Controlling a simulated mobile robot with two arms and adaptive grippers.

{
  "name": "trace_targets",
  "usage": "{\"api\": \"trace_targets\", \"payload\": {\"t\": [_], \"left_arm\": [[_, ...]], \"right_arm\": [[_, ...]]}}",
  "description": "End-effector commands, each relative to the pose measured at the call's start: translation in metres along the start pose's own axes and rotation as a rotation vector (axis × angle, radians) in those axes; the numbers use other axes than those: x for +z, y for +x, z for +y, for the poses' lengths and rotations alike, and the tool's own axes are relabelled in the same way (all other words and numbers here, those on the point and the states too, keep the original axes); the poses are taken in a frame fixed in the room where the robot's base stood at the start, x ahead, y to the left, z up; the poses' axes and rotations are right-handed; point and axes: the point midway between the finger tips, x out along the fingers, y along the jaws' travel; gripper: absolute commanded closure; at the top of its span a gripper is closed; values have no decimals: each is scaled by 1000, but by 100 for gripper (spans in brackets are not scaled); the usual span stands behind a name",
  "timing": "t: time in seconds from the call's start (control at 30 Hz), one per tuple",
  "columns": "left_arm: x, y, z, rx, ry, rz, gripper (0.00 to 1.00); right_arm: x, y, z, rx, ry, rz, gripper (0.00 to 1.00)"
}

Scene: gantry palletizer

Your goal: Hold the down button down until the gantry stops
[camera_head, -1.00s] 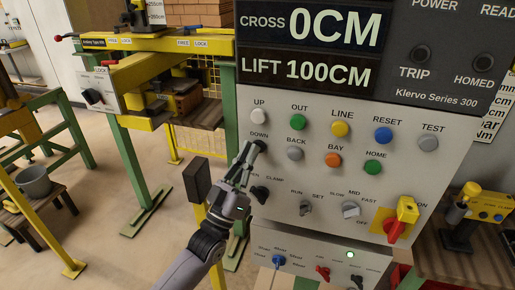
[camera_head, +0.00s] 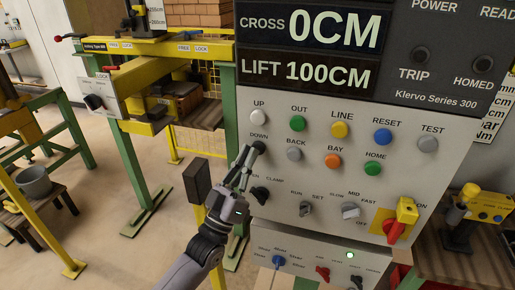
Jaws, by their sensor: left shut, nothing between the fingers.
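The black down button (camera_head: 259,147) is at the left edge of the control panel (camera_head: 450,165), under the label DOWN. My left gripper (camera_head: 247,156) is shut and empty, its fingertips at the lower left of the button. They partly overlap it in the picture; I cannot tell whether they touch it. The display (camera_head: 308,72) reads LIFT 100CM and CROSS 0CM. The yellow gantry beam (camera_head: 175,46) stands behind at the left on green legs. My right gripper is not in view.
A red and yellow switch (camera_head: 402,218) sits at the panel's lower right. A grey bucket (camera_head: 34,182) stands at the far left.

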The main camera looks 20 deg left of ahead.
Motion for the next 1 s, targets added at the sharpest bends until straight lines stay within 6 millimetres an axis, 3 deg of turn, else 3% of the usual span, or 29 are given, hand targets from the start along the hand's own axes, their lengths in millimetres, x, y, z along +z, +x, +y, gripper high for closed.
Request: {"api": "trace_targets", "payload": {"t": [0.53, 1.0], "left_arm": [[-7, -8, 7, 1, 0, 0, 100], [-29, -38, 28, 0, 0, 1, 100]], "right_arm": [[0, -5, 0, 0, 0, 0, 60], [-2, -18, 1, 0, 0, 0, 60]]}}
